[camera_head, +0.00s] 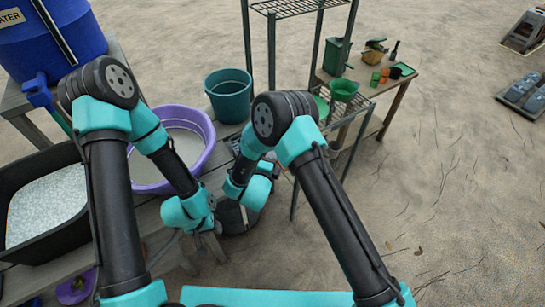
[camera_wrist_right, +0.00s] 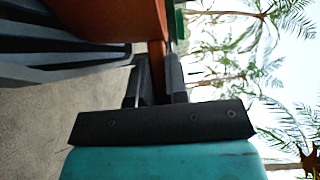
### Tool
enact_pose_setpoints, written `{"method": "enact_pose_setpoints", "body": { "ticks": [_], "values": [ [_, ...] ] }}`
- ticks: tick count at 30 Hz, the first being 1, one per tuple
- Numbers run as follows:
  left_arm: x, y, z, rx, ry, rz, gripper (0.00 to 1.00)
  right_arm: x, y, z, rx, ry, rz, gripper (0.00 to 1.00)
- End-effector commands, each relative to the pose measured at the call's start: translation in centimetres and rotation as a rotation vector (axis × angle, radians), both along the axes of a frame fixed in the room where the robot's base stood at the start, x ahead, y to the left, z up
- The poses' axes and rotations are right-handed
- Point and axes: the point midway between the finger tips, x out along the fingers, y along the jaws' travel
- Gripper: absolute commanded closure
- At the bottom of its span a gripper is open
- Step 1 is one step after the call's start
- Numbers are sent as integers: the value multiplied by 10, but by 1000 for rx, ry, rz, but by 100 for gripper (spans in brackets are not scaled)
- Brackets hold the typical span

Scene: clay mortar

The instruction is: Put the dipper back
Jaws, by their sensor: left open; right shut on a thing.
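In the right wrist view, an orange-brown thing, which looks like the dipper (camera_wrist_right: 110,18), has a wide body at the top and a narrow part running down between the fingers. My right gripper (camera_wrist_right: 157,80) is shut on that narrow part. In the head view, my right gripper is mostly hidden behind its own wrist, and I cannot make out the dipper there. My left gripper (camera_head: 213,226) is low in the middle, over the bench edge, and its fingers are hard to see. It is open, with nothing visible in it.
A purple tub (camera_head: 205,125), a black tray (camera_head: 25,250) of pale granules and a blue water barrel (camera_head: 75,35) stand at the left. A teal bucket (camera_head: 228,95) is behind the arms. A metal rack (camera_head: 300,8) and a small table (camera_head: 372,85) with pots stand beyond.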

Motion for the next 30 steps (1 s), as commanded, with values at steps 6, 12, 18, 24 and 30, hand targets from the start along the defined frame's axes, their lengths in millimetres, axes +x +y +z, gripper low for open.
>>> {"method": "enact_pose_setpoints", "body": {
  "ticks": [6,12,18,24,30],
  "values": [
    [0,0,0,0,0,0,57,0,0,-3,0,0,0,100],
    [0,0,0,0,0,0,57,0,0,-3,0,0,0,68],
    [0,0,0,0,0,0,57,0,0,-3,0,0,0,60],
    [0,0,0,0,0,0,57,0,0,-1,0,0,0,60],
    [0,0,0,0,0,0,57,-17,6,0,-1,3,3,60]
  ]
}}
